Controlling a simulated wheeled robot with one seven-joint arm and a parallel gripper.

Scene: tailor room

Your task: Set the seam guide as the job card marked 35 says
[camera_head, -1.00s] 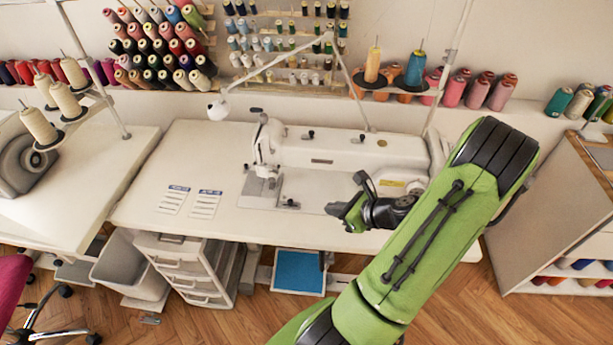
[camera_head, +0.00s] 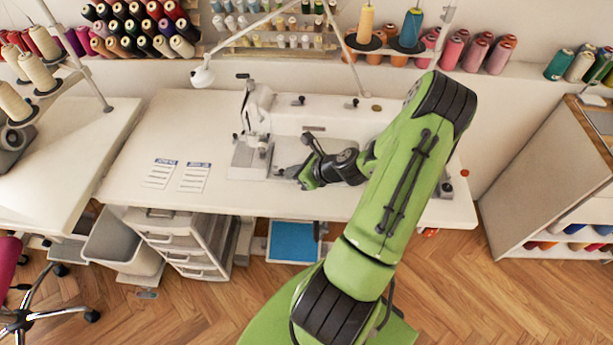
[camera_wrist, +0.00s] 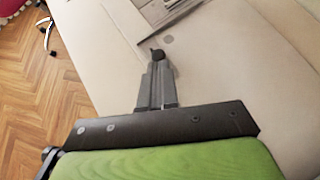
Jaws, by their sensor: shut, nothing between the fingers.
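The white sewing machine (camera_head: 290,118) stands on the white table (camera_head: 290,203). Two job cards with blue headers, a left one (camera_head: 160,174) and a right one (camera_head: 195,178), lie flat on the table left of the machine; their print is too small to read. My gripper (camera_head: 283,172) is shut and empty, low over the machine bed, just right of the needle area. In the wrist view my fingers (camera_wrist: 157,60) are together, pointing at the pale bed. The seam guide is not clearly told apart; a small dark part at the fingertips may be it or the tips themselves.
A lamp (camera_head: 202,76) arches over the machine. Thread spools fill the racks behind. Drawers (camera_head: 185,245) and a grey bin (camera_head: 120,246) stand below the table. A cabinet (camera_head: 545,170) stands at the right. The table's left part around the cards is clear.

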